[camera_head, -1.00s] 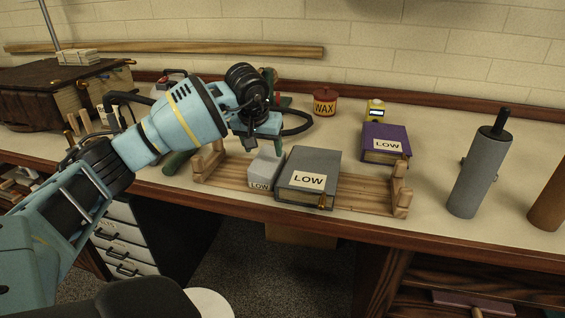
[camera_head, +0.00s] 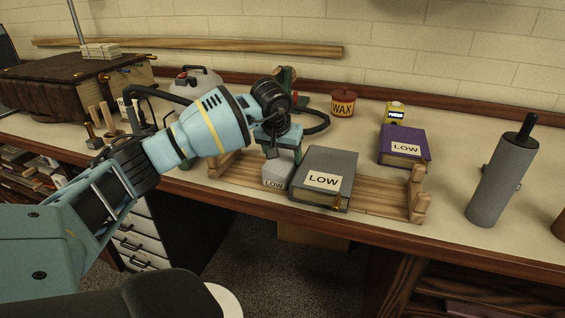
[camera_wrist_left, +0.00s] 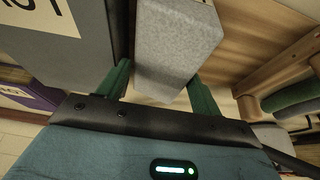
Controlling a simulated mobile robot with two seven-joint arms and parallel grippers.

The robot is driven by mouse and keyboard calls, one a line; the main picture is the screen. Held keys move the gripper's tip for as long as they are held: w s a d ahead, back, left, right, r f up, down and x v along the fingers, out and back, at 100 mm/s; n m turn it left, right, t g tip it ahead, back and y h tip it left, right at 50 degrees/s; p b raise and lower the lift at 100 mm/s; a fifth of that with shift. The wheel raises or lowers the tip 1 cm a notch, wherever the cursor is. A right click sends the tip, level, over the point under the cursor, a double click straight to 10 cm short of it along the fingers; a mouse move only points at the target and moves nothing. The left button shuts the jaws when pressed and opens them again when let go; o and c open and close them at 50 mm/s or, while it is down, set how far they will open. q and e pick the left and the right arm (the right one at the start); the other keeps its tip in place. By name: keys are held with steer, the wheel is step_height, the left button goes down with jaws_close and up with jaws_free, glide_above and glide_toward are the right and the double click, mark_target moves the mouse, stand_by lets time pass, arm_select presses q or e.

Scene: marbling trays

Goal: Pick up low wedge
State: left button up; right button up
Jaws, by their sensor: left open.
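In the left wrist view the speckled wedge (camera_wrist_left: 176,45) lies between the two green fingers of the open gripper (camera_wrist_left: 161,85). Whether the fingers touch it is unclear. The grey box (camera_wrist_left: 70,75) is close beside one finger. My right gripper is not in view.
A purple LOW box (camera_head: 404,147), a red WAX pot (camera_head: 343,103) and a small yellow item (camera_head: 395,112) stand behind. A grey cylinder with a dark handle (camera_head: 497,180) stands at right. The rack's wooden end posts (camera_head: 419,190) stick up. Bench space between rack and cylinder is clear.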

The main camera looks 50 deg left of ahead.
mark_target(282, 158)
arm_select(q)
steer(key=x, duration=0.2)
steer(key=shift+f, duration=0.3)
steer(key=shift+s+f, duration=0.1)
steer(key=shift+f, duration=0.2)
steer(key=c, duration=1)
steer(key=shift+a+r, duration=0.1)
steer(key=shift+r, duration=0.45)
step_height(282, 158, up, 2)
steer(key=shift+s+r, duration=0.1)
steer(key=shift+r, duration=0.05)
steer(key=s+d+r, duration=0.2)
steer(key=s+d, duration=0.6)
steer(key=s, duration=0.4)
steer(key=shift+s+d, duration=0.2)
steer(key=shift+s, duration=0.2)
